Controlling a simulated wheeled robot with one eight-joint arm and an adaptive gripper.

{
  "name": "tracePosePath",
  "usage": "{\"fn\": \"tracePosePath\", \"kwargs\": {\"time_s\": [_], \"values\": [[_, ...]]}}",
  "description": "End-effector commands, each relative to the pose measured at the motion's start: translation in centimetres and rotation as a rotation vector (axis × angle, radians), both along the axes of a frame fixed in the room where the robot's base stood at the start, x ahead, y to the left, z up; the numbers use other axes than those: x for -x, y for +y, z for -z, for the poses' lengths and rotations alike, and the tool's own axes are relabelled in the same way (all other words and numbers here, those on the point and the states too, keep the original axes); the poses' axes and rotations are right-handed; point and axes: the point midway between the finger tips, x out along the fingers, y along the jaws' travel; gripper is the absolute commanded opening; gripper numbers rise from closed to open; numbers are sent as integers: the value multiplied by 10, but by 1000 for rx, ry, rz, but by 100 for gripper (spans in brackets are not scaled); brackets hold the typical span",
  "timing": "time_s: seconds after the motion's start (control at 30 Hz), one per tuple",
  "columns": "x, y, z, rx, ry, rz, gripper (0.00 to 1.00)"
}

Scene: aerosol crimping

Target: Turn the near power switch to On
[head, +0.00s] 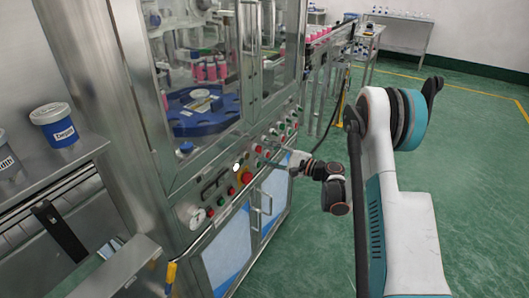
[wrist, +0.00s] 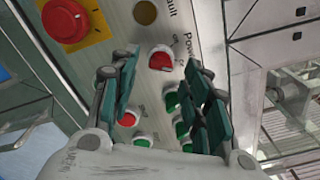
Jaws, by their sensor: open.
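A red power switch (wrist: 161,58) sits on the grey control panel in the wrist view, beside printed text reading "Power". Its position words are too small and tilted to read surely. My gripper (wrist: 164,68) is open, its dark green fingers on either side of the switch in the picture, with no visible contact. In the head view my gripper (head: 297,163) is in front of the machine's panel. I cannot pick out the switch for certain there among the small red and green controls.
A red emergency button on a yellow plate (wrist: 68,20) and an amber "Fault" lamp (wrist: 145,12) are close by. Several red and green buttons (wrist: 142,140) lie between and below the fingers. A blue tub (head: 54,126) stands on the left shelf. Green floor (head: 470,150) is clear at right.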

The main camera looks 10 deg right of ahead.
Motion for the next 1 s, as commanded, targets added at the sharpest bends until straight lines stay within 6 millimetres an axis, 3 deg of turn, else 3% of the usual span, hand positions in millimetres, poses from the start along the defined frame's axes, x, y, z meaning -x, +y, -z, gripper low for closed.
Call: {"fn": "tracePosePath", "kwargs": {"time_s": [0.4, 0.6, 1.0], "values": [[56, -57, 0, 0, 0, 3, 43], [67, -67, 0, 0, 0, 1, 43], [68, -68, 0, 0, 0, 0, 43]]}}
